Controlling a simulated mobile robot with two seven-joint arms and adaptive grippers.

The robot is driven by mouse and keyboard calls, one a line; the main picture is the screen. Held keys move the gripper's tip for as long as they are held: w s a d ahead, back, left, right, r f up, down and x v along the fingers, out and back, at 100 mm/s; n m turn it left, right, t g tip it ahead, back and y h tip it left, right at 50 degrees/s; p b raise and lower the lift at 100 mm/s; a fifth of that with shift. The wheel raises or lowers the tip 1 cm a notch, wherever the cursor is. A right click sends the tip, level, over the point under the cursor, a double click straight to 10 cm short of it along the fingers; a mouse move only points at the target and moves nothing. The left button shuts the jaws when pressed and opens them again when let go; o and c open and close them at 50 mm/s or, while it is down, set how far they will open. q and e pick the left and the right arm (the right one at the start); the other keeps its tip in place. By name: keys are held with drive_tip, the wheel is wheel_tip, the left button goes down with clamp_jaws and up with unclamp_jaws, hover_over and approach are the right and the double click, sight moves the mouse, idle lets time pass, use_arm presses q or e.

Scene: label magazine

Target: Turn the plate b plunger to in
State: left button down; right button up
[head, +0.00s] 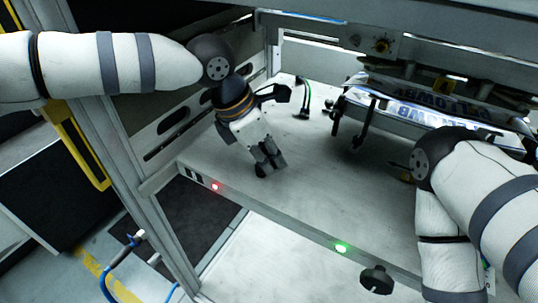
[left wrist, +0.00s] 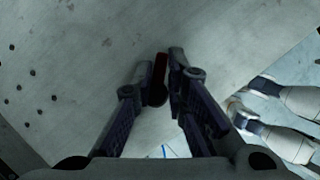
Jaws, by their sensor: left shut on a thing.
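My left gripper (head: 268,166) points down over the grey plate (head: 300,170), near its front left. Its fingers are closed in on a small dark piece with a red side, seen between the fingertips in the left wrist view (left wrist: 159,80). Most of that piece is hidden by the fingers, and I cannot tell for sure that it is the plate b plunger or how it is turned. My right arm reaches in at the right, but its gripper fingers do not show.
A red light (head: 215,187) and a green light (head: 341,248) glow on the plate's front edge. A dark round knob (head: 377,279) stands out in front of it. A metal post (head: 125,170) rises at the left.

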use_arm(q)
drive_tip(key=m, duration=0.1)
drive_tip(key=m+g+b, duration=0.1)
drive_tip(key=m, duration=0.1)
drive_tip(key=m+g, duration=0.1)
drive_tip(key=m, duration=0.1)
drive_tip(key=shift+a+f+b, duration=0.1)
drive_tip(key=shift+a+b, duration=0.15)
drive_tip(key=shift+b, duration=0.15)
drive_tip(key=m, duration=0.2)
drive_tip(key=m+g+b, duration=0.1)
drive_tip(key=shift+s+m, duration=0.25)
drive_tip(key=shift+m, duration=0.15)
drive_tip(key=shift+r+m+g, duration=0.25)
drive_tip(key=shift+m+g, duration=0.05)
drive_tip(key=shift+m, duration=0.3)
use_arm(e)
drive_tip(key=shift+g, duration=0.6)
drive_tip(key=s+f, duration=0.3)
drive_tip(key=shift+s+f, duration=0.1)
drive_tip(key=shift+f, duration=0.25)
use_arm(q)
drive_tip(key=shift+r, duration=0.1)
drive_tip(key=c, duration=1.7)
unclamp_jaws()
drive_tip(key=shift+f+y, duration=0.2)
drive_tip(key=shift+y, duration=0.1)
drive_tip(key=shift+s+m, duration=0.15)
drive_tip(key=shift+m, duration=0.15)
